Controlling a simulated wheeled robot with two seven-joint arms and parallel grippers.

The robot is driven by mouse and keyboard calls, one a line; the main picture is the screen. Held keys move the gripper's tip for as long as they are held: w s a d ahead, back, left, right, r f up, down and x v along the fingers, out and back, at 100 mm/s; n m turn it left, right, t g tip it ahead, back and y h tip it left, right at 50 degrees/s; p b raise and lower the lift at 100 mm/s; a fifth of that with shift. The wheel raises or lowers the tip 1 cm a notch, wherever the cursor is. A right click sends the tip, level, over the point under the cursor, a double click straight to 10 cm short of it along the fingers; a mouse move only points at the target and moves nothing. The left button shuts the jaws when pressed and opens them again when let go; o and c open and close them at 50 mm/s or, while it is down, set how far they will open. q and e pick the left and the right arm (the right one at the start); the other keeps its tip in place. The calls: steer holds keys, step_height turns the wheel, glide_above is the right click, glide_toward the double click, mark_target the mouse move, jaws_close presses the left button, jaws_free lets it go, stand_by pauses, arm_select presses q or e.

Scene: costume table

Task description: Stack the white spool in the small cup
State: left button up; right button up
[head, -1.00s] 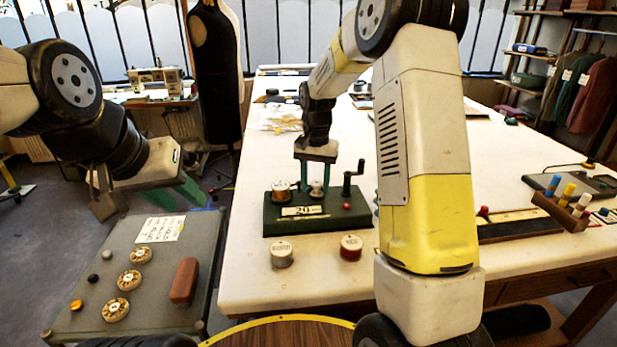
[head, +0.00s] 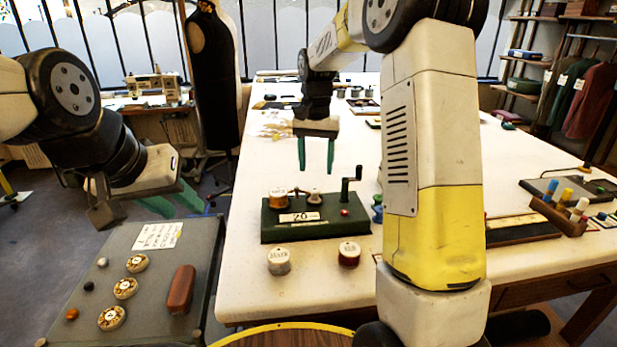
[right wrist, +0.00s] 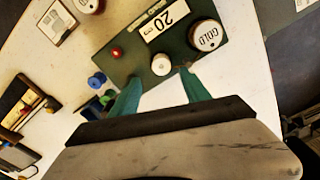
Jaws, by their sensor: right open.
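A small white spool (head: 314,197) stands upright on the green winder base (head: 322,231), between the gold spool (head: 278,198) and the crank. The right wrist view shows its white top (right wrist: 161,64) near the base's edge. I cannot clearly make out a small cup under it. My right gripper (head: 316,158) is open and empty, above and behind the white spool, apart from it. In the right wrist view its green fingers (right wrist: 158,88) are spread on either side below the spool. My left gripper (head: 173,202) appears open and empty above the grey side table.
A pale spool (head: 279,262) and a red spool (head: 349,254) stand in front of the base. The crank (head: 350,184) rises at its right end. A blue spool (head: 377,208) is partly hidden by my right arm. Bare white tabletop (head: 245,290) lies at front left.

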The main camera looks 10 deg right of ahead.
steer(key=s+d+r+n+t+y, duration=0.1)
steer(key=s+d+r+n+t, duration=0.15)
steer(key=s+r, duration=0.95)
steer(key=s+f+n+t+y, duration=0.1)
steer(key=s+f+n+t, duration=0.1)
steer(key=s, duration=1.3)
step_height(320, 180, down, 2)
steer(key=shift+a+t, duration=0.3)
steer(key=shift+t, duration=0.55)
steer(key=shift+n, duration=0.25)
